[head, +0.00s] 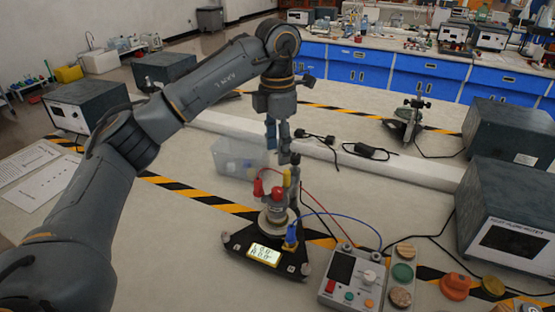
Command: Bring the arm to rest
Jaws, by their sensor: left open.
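My left arm reaches in from the left and bends down over the bench. Its gripper (280,150) points downward and is open, with nothing seen between the fingers. It is above and behind a black triangular instrument (266,254) with a lit yellow display. Red, yellow and blue plugs stand on and around that instrument. In the picture the fingertips come close to the top of the plugs; I cannot tell whether they touch. My right gripper is not in view.
A clear plastic bin (238,158) stands just left of the gripper. A control box (352,276) with cables and coloured knobs is at the front right. Grey boxed devices (508,215) line the right side. A long white bar (340,150) crosses behind.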

